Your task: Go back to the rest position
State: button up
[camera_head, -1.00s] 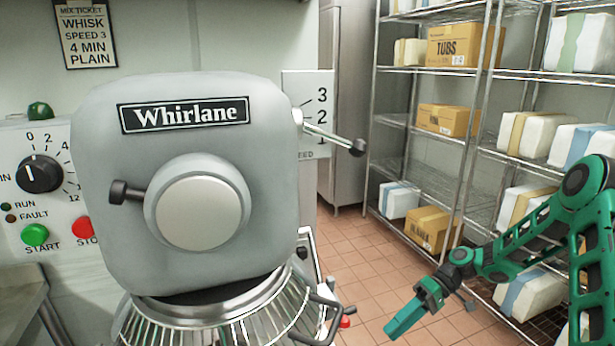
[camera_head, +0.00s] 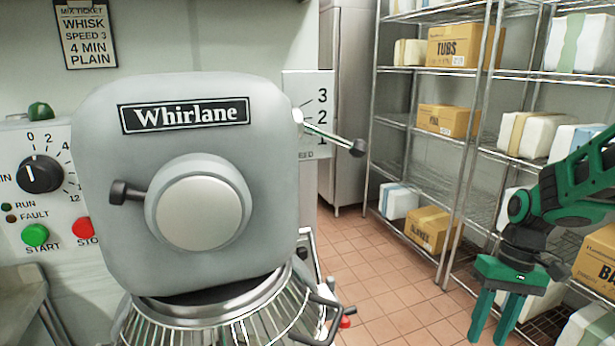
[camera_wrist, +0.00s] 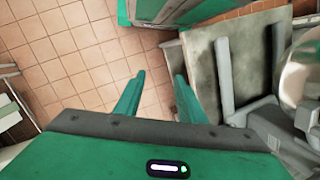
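My gripper (camera_head: 494,317) is at the lower right of the head view, in front of the shelving and well to the right of the mixer. Its two green fingers point down, stand apart and have nothing between them. In the wrist view my gripper (camera_wrist: 157,92) shows the same open fingers above the tiled floor. The grey Whirlane mixer (camera_head: 190,262) stands at the left of the head view. Its speed lever (camera_head: 335,138) points right and slightly down, near the 1 mark of the scale.
A wire rack (camera_head: 466,150) with boxes and white packages stands behind my arm. The control panel has a timer dial (camera_head: 40,173), a green start button (camera_head: 35,235) and a red stop button (camera_head: 83,228). Tiled floor (camera_head: 375,275) lies clear between mixer and rack.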

jog(key=s+d+r+m+t+h, duration=0.1)
jog(key=s+d+r+m, duration=0.1)
jog(key=s, duration=0.6)
jog(key=s+d+r+m+t+h, duration=0.1)
jog(key=s+d+r+m, duration=0.1)
jog(key=s, duration=0.6)
notch_tip(320, 180, up, 2)
jog(key=shift+d+m, duration=0.25)
jog(key=shift+m, duration=0.65)
jog(key=shift+w+f, duration=0.25)
jog(key=shift+w, duration=0.4)
